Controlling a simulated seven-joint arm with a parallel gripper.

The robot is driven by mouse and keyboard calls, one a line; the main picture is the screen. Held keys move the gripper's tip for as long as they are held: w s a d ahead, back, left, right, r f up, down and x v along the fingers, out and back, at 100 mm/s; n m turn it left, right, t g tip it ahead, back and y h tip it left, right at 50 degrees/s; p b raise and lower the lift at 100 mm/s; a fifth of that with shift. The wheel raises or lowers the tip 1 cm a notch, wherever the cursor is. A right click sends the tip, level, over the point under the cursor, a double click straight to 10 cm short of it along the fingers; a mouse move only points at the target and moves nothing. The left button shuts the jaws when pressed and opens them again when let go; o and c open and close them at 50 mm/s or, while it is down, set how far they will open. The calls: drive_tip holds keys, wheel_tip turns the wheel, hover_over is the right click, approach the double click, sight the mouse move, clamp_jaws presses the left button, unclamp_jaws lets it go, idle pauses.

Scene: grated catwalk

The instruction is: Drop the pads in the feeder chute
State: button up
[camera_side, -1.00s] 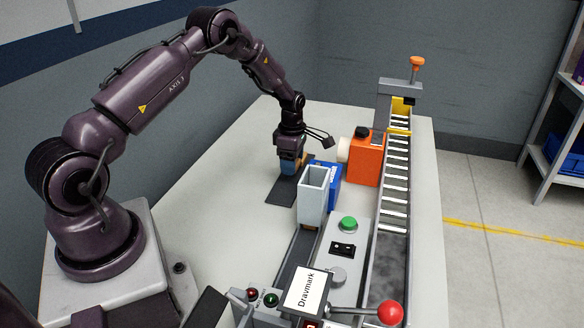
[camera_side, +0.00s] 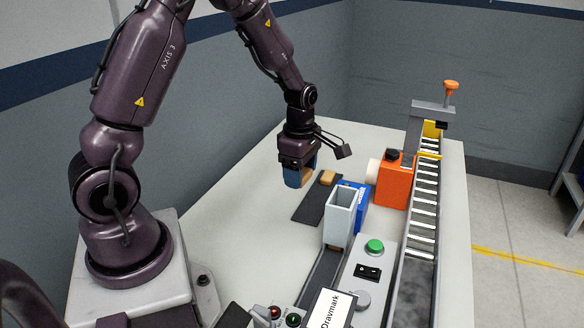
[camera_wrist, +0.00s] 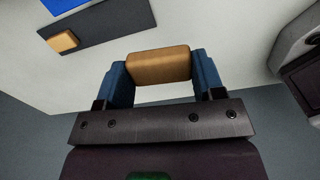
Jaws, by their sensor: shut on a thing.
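My gripper (camera_side: 300,176) is shut on a tan pad, with its blue fingers on either side of the pad's ends. The held pad (camera_wrist: 158,65) shows clearly in the wrist view, level between the fingers; in the side view it is partly hidden by a finger. The gripper is above the table, left of the dark mat. A second tan pad (camera_side: 327,177) lies on the dark mat (camera_side: 308,210), and it also shows in the wrist view (camera_wrist: 64,42). The feeder chute (camera_side: 339,218), an upright pale box with an open top, stands right of and nearer than the gripper.
A blue block (camera_side: 357,194) stands against the chute's far right side. An orange housing (camera_side: 395,184) and a roller conveyor (camera_side: 425,190) are further right. A panel with a green button (camera_side: 374,246) is in front. The table left of the mat is clear.

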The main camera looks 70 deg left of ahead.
drive_tip(key=w+d+r+n, duration=0.1)
drive_tip(key=w+d+r, duration=0.45)
drive_tip(key=d, duration=0.25)
drive_tip(key=shift+w+d+f, duration=0.1)
drive_tip(key=shift+w+f, duration=0.05)
drive_tip(key=shift+f, duration=1.15)
drive_tip(key=shift+w+d+f, duration=0.1)
drive_tip(key=shift+f, duration=1.2)
drive_tip(key=o, duration=1.1)
drive_tip(key=shift+r, duration=3.05)
